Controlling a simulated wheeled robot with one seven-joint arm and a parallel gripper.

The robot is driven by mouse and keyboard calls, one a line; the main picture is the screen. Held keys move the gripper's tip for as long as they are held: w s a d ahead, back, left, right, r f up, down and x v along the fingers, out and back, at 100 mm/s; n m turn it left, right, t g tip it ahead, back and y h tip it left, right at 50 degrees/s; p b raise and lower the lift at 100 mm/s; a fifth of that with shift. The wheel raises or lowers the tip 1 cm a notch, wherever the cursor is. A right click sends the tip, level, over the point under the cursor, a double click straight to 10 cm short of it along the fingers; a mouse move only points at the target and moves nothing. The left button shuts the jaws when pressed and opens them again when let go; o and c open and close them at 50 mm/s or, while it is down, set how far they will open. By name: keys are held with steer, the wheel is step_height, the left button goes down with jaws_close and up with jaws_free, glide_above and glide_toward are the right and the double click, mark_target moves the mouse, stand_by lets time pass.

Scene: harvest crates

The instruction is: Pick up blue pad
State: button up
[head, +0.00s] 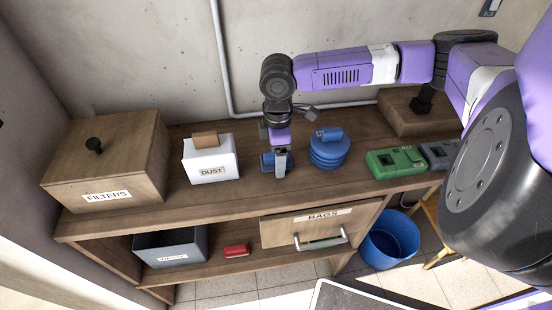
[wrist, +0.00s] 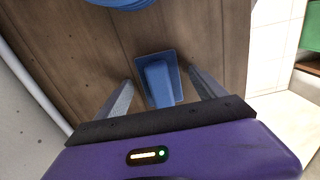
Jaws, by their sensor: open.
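The blue pad (wrist: 158,82) lies on the wooden bench top, a flat blue base with a raised block on it. In the head view the blue pad (head: 267,162) is partly hidden behind my gripper (head: 281,166). In the wrist view my gripper (wrist: 160,90) is open, with one finger on each side of the pad. The fingers look apart from the pad. I cannot tell the exact height of the fingertips over the bench.
A blue ribbed round container (head: 329,150) stands just right of the pad. A white DUST box (head: 210,165) stands to the left, and a FILTERS box (head: 108,160) farther left. Green (head: 395,163) and grey (head: 440,155) units sit to the right. A BAGS drawer (head: 310,226) is below.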

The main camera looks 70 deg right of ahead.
steer(key=c, duration=1.5)
step_height(320, 180, up, 20)
steer(key=shift+r+b, duration=0.1)
steer(key=shift+b, duration=0.4)
